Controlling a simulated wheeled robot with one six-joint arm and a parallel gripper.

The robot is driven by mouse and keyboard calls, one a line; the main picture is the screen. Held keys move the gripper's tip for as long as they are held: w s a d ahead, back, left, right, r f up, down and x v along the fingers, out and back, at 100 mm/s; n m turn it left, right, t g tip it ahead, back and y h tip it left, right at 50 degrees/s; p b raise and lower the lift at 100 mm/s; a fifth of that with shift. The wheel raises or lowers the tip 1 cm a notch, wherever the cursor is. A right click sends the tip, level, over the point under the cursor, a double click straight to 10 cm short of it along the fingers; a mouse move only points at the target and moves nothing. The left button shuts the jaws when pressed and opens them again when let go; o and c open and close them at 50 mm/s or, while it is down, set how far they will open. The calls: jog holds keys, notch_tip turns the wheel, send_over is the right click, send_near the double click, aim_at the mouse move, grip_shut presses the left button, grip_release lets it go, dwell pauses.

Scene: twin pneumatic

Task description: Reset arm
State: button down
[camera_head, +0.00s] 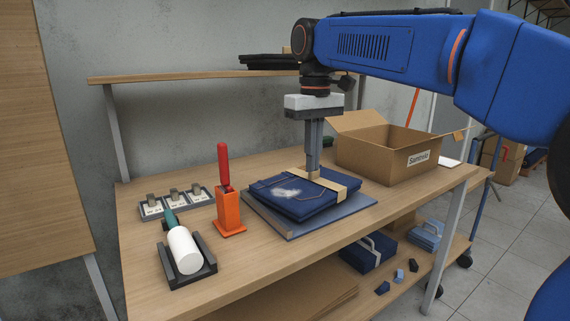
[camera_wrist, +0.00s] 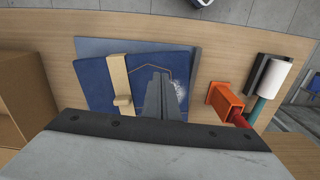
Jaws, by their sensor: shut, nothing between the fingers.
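My gripper (camera_head: 313,172) points straight down over the folded dark blue cloth (camera_head: 290,204). Its fingers are shut together with nothing between them. In the wrist view the shut gripper (camera_wrist: 160,88) also shows over the cloth, beside a white patch. I cannot tell whether the fingertips touch the cloth. The cloth lies on a blue-grey board (camera_head: 288,230) on the workbench (camera_head: 150,245). A light wooden piece (camera_head: 328,182) lies across the cloth next to the fingers, and it also shows in the wrist view (camera_wrist: 119,85).
An open cardboard box (camera_head: 365,155) stands right of the cloth. An orange holder (camera_head: 229,212) with a red-handled tool (camera_head: 224,165) stands left. A white roller (camera_head: 184,250) rests in a dark cradle (camera_head: 206,267) at the front left. A shelf (camera_head: 190,75) runs behind.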

jog(key=s+d+f+m+t, duration=0.1)
jog(key=s+d+f+m, duration=0.1)
jog(key=s+d+f, duration=0.4)
jog(key=s+d+f+m+t, duration=0.1)
jog(key=s+d+f, duration=0.4)
jog(key=d, duration=0.4)
jog(key=s+d+f+m+t, duration=0.1)
jog(key=s+d+f, duration=0.2)
jog(key=s+f, duration=0.4)
jog(key=s+d+f+m+t, duration=0.1)
jog(key=s+d+f+m, duration=0.1)
jog(key=s+d+f, duration=0.2)
jog(key=s+f, duration=0.3)
jog(key=f, duration=0.1)
jog(key=shift+d+t, duration=0.3)
jog(key=shift+t, duration=0.1)
